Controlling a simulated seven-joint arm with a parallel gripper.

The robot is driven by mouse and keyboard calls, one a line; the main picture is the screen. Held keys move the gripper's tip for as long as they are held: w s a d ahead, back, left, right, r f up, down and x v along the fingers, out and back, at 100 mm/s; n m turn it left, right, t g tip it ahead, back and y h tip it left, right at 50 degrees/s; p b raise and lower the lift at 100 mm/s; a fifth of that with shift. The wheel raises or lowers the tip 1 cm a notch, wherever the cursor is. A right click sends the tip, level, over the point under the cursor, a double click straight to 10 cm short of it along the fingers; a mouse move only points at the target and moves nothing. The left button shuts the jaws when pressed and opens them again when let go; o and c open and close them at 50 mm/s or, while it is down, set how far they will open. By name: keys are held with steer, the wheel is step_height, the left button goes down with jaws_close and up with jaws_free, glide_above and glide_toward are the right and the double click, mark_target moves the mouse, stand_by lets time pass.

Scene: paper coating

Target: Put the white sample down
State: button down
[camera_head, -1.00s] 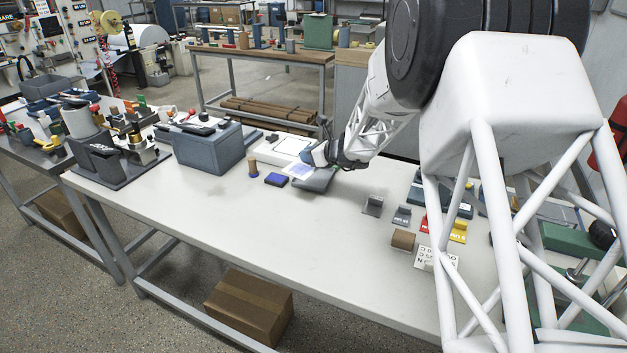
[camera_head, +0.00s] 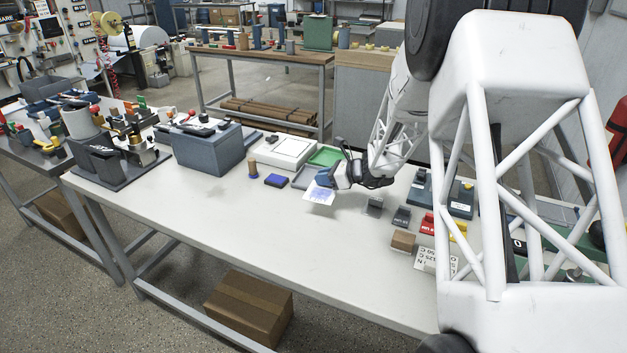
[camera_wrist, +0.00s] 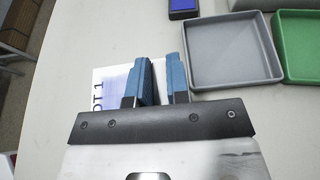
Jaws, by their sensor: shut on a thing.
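The white sample is a white sheet (camera_head: 317,197) with a pale blue-violet patch, over the middle of the table in the head view. In the wrist view the sheet (camera_wrist: 101,76) shows left of the fingers, with dark lettering at its edge; part is hidden behind them. My gripper (camera_head: 326,181) is shut on the sheet, and its blue fingers (camera_wrist: 161,78) show in the wrist view. I cannot tell whether the sheet touches the table. A grey tray (camera_wrist: 230,83) and a green tray (camera_wrist: 299,78) lie beyond and right of the fingers; both look empty.
A blue pad (camera_head: 276,181) and a brown cylinder (camera_head: 252,167) stand left of the trays. A white flat device (camera_head: 287,152) and a blue-grey box (camera_head: 208,148) are behind. Small blocks (camera_head: 402,216) stand to the right. The table's front middle (camera_head: 270,230) is clear.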

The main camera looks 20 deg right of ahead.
steer(key=shift+w, duration=0.1)
steer(key=w+d, duration=0.1)
steer(key=w, duration=0.4)
steer(key=w+d+f, duration=0.1)
steer(key=w, duration=0.4)
steer(key=w+d, duration=0.1)
steer(key=w, duration=0.4)
steer(key=shift+w+f, duration=0.25)
steer(key=shift+w, duration=0.05)
steer(key=shift+f, duration=1.75)
steer(key=shift+f, duration=0.45)
